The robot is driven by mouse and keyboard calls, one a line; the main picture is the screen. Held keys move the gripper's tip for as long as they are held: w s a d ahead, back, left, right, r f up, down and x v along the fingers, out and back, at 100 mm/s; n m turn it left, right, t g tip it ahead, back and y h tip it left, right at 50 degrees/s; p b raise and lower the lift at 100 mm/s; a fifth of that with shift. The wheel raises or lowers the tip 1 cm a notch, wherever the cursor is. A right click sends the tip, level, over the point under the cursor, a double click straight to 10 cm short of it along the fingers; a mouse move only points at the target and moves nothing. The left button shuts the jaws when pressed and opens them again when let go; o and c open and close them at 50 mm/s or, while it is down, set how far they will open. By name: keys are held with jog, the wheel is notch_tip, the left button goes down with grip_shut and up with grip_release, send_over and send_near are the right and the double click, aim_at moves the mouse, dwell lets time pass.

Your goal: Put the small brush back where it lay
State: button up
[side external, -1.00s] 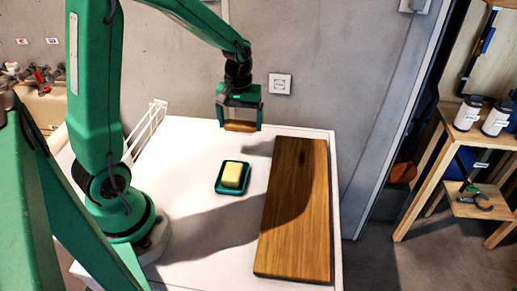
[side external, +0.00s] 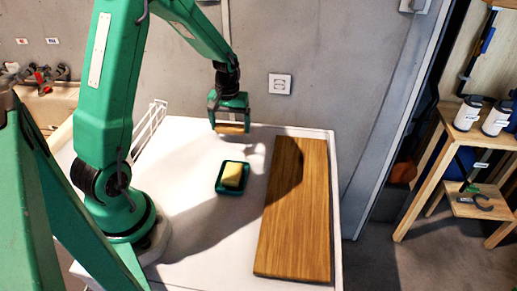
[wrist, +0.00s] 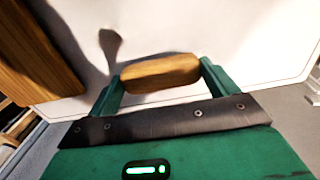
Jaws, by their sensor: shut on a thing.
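The small brush (side external: 230,128) has a wooden, rounded back and is held between the fingers of my gripper (side external: 229,126). In the wrist view the brush (wrist: 160,73) lies crosswise between the two green fingers; its bristles are not visible there. My gripper (wrist: 160,78) is shut on it and holds it in the air above the back of the white worktop (side external: 215,230). A shadow on the white surface shows it is raised.
A green dish with a yellow sponge or soap (side external: 232,175) sits on the worktop in front of the gripper. A long wooden board (side external: 290,220) lies to the right. A white wire rack (side external: 145,128) stands at the back left. The worktop between dish and back edge is clear.

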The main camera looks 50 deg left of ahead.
aim_at(230, 126)
jog(key=shift+f, duration=1.2)
jog(key=shift+f, duration=0.15)
jog(key=o, duration=0.8)
notch_tip(230, 126, up, 12)
